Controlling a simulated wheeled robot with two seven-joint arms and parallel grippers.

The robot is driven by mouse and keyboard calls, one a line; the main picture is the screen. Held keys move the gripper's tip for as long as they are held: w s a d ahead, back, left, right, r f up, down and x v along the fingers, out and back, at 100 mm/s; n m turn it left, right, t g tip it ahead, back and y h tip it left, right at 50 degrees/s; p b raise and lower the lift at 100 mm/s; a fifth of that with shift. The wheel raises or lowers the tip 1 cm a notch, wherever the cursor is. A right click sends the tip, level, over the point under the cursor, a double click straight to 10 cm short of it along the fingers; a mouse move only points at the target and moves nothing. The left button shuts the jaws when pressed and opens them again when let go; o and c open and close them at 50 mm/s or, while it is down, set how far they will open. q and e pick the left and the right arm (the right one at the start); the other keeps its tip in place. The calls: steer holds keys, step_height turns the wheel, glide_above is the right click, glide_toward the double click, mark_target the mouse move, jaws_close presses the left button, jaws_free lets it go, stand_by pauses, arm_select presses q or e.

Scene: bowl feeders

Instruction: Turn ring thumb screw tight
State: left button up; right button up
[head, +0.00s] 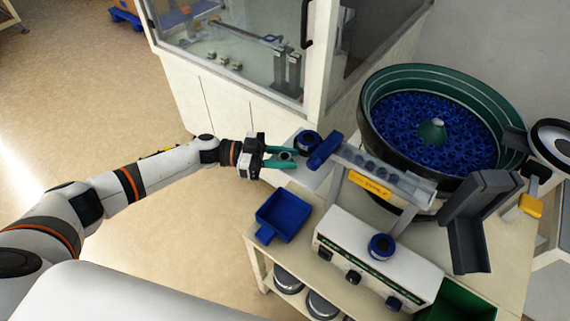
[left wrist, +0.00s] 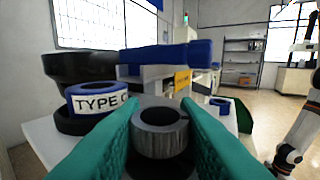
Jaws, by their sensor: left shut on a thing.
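My left gripper (head: 284,158) reaches in from the left with its green fingers at the left edge of the bench. In the left wrist view its fingers (left wrist: 160,138) are closed on the two sides of a grey knurled round knob with a hole in its top, the ring thumb screw (left wrist: 160,118). The fingers hide its sides, and a dark round part shows below it. Just behind stands a blue ring labelled "TYPE C" (left wrist: 97,100) on a black base; it shows in the head view as a blue-and-dark ring (head: 307,142). My right gripper is not in view.
A green bowl feeder (head: 372,80) full of blue rings stands at the back right. Next to the gripper are a chute (head: 390,176) and its blue end block (head: 325,150). A blue tray (head: 284,216) and a white control box (head: 375,262) stand nearer the front.

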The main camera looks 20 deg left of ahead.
arm_select(q)
steer(key=m+g+b, duration=0.1)
steer(key=g, duration=0.1)
steer(key=m+g+b, duration=0.1)
steer(key=b, duration=0.1)
steer(key=shift+f+m+g, duration=0.2)
steer(key=shift+m+g, duration=0.1)
steer(key=shift+g, duration=0.1)
steer(key=shift+r+m+g+b, duration=0.15)
steer(key=shift+m+g+b, duration=0.35)
steer(key=shift+g, duration=0.1)
steer(key=o, duration=1)
steer(key=shift+c, duration=0.2)
steer(key=shift+a+r, duration=0.1)
